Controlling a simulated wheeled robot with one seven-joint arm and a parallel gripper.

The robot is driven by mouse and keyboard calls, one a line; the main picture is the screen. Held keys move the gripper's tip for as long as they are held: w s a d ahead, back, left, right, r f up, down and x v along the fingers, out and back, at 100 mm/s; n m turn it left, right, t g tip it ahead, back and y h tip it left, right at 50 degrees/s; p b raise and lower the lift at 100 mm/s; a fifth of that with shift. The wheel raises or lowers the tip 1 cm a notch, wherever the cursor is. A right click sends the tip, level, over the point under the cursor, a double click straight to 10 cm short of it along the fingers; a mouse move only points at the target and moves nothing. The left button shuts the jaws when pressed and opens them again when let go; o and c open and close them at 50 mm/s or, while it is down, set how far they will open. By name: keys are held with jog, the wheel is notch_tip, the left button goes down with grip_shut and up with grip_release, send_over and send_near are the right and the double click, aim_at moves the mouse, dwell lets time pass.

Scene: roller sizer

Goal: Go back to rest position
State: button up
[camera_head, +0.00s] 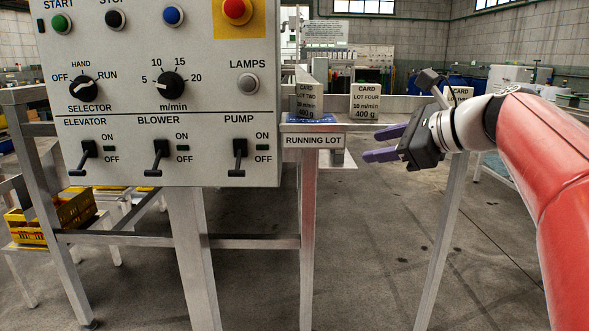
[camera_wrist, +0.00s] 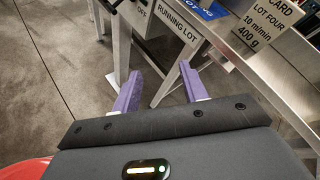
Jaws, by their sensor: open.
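My gripper (camera_head: 374,144) is open and empty at the right of the head view, with its purple fingers pointing left. It hangs in the air near the shelf with the lot cards, to the right of the "RUNNING LOT" label (camera_head: 314,141). In the wrist view my gripper's two fingers (camera_wrist: 160,92) are spread apart with nothing between them. The "RUNNING LOT" label (camera_wrist: 178,22) shows beyond the fingertips there. My red and white arm reaches in from the right edge of the head view.
A control panel (camera_head: 200,60) with knobs, buttons and levers fills the left. The card for lot two (camera_head: 306,101) and the card for lot four (camera_head: 365,101) stand on the metal shelf. A yellow crate (camera_head: 70,210) sits lower left. Metal legs rise from open floor (camera_head: 370,250).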

jog(key=s+f+n+g+h+p, duration=0.3)
jog(key=s+f+n+h, duration=0.6)
jog(key=s+f+n, duration=1.2)
jog(key=s+f+g, duration=0.1)
jog(key=s+f, duration=0.2)
jog(key=shift+s+a+f+g, duration=0.15)
jog(key=shift+s+f+g, duration=0.1)
jog(key=shift+s+g, duration=0.1)
